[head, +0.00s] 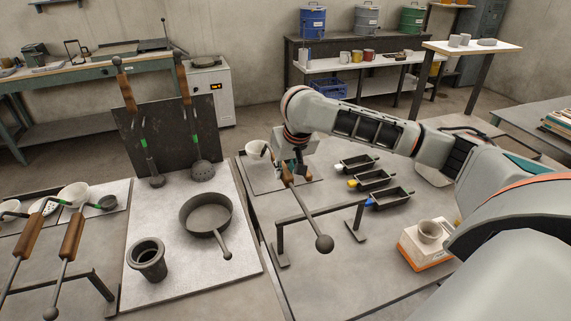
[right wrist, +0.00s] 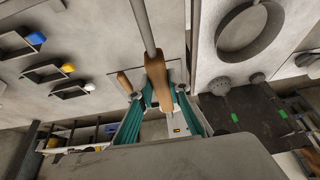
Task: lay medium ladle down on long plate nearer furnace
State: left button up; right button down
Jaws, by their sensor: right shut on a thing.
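My right gripper (head: 291,169) is shut on the wooden handle of a ladle (head: 306,211). Its thin rod runs from the handle toward the front and ends in a dark ball. The right wrist view shows the wooden handle (right wrist: 157,82) between the teal fingers of my right gripper (right wrist: 161,97). A pale ladle bowl (head: 255,147) shows beside the gripper, over a light plate (head: 258,181). The gripper hides how bowl and handle join, and I cannot tell whether the bowl touches the plate. My left gripper is not in view.
A low rail (head: 290,225) stands under the rod. Several small moulds (head: 372,179) lie to the right. A dark pan (head: 206,214) and a dark cup (head: 147,258) stand on the left plate (head: 194,270). More ladles (head: 73,237) rest at the far left.

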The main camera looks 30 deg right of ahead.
jog(key=shift+w+f, duration=0.1)
jog(key=shift+f, duration=1.5)
jog(key=c, duration=1.8)
grip_release()
jog(key=shift+c, duration=0.2)
jog(key=shift+f, duration=0.2)
jog(key=v, duration=1.2)
notch_tip(320, 180, up, 7)
jog(key=shift+r, duration=0.1)
